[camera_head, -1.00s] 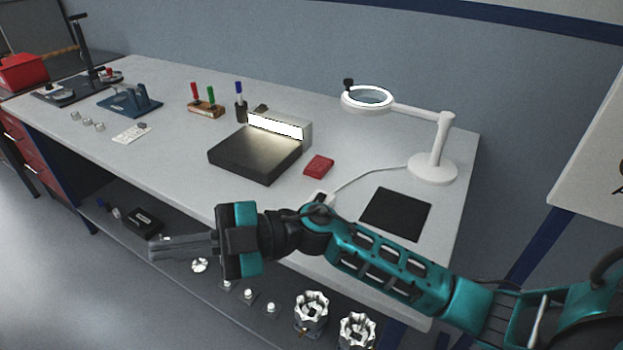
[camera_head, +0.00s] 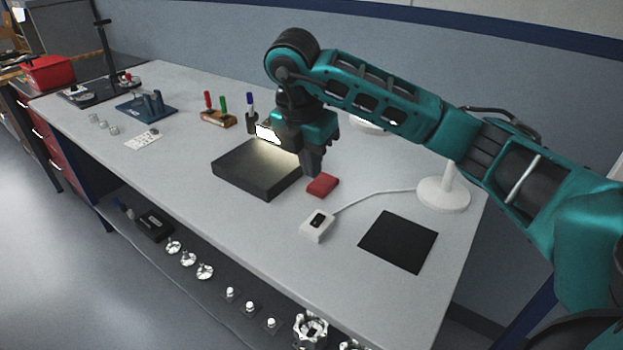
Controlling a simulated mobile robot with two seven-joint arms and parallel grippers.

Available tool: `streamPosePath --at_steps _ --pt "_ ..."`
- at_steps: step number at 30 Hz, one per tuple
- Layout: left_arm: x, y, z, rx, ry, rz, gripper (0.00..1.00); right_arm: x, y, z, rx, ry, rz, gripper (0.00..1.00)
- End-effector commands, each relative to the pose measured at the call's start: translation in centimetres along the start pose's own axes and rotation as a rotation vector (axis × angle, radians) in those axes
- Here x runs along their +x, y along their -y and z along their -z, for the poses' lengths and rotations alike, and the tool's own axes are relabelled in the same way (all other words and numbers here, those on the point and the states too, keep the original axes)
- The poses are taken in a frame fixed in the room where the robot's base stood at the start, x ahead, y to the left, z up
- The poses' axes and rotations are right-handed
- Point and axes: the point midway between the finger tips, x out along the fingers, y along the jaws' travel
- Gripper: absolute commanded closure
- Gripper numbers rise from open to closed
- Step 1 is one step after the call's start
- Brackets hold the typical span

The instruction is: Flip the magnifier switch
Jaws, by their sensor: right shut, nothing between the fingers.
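The magnifier switch is a small white box (camera_head: 317,226) with a dark rocker (camera_head: 319,219) on its top, lying on the table with a white cable running to the lamp base. The white magnifier lamp base (camera_head: 444,194) stands at the right; my right arm hides its arm and most of its ring, and a bit of the ring's lower rim (camera_head: 371,127) shows. My right gripper (camera_head: 313,172) points down, shut and empty, behind the switch box and just above or beside the red block; I cannot tell the exact height. My left gripper is not in view.
A red block (camera_head: 323,185) lies near the fingertips. A black mat (camera_head: 399,241) lies right of the switch. Markers in a holder (camera_head: 217,118) stand farther back. The table front is clear.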

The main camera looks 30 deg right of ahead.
Motion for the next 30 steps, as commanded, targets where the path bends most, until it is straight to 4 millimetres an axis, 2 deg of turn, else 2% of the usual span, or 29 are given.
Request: streamPosePath --at_steps 1,15,21,30 --pt "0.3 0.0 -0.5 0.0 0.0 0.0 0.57 1.3 0.1 0.2 -0.001 -0.005 0.005 1.0" --pt "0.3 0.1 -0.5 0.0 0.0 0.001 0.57 10.4 0.1 0.2 -0.003 -0.005 0.001 1.0" --pt "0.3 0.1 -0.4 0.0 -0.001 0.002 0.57 12.2 0.0 0.2 -0.003 -0.006 -0.003 1.0" --pt "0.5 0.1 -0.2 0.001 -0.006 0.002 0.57 12.6 0.0 0.2 -0.003 -0.006 -0.003 1.0"
